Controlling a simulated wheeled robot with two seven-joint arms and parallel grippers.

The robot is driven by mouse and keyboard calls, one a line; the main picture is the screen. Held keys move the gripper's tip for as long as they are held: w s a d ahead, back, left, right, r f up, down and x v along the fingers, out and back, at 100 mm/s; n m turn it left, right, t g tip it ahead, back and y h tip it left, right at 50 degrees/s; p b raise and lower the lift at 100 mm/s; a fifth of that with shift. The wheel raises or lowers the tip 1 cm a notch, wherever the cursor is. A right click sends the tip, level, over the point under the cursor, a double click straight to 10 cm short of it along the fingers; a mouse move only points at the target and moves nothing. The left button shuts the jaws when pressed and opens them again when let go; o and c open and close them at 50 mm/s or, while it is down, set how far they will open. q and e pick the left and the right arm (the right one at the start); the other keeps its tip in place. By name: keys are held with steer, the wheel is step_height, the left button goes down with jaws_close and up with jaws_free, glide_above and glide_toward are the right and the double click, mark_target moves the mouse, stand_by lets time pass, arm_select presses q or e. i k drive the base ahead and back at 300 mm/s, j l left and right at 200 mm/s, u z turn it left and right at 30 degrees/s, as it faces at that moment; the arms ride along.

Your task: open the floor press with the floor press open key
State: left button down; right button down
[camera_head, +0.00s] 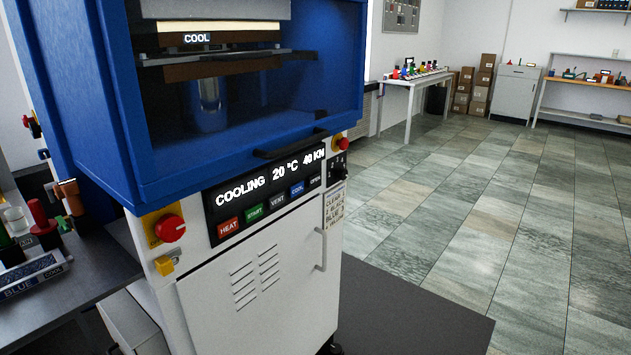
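The floor press (260,255) stands close in front of me, with a blue upper frame (105,110) and a white lower cabinet. Its display (268,178) reads COOLING, 20 °C and 40 KN. Below the display is a row of keys marked HEAT, START, VENT, COOL and OPEN. The OPEN key (315,181) is the dark one at the right end of the row. Inside the blue frame, the platens (215,65) show behind a clear front with a dark handle, and a COOL label is lit. Neither of my grippers is in view.
A red knob (170,229) sticks out at the press's left corner, and another red button (342,143) is at its right. A dark bench (85,275) with bottles and a tray is at the left. Tiled floor (480,210) is clear to the right; tables and boxes stand far back.

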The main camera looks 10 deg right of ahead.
mark_target(314, 179)
steer(key=i+l+u, duration=0.15)
steer(key=u, duration=0.25)
steer(key=i+l+u, duration=0.2)
steer(key=u, duration=0.15)
steer(key=i+l, duration=0.05)
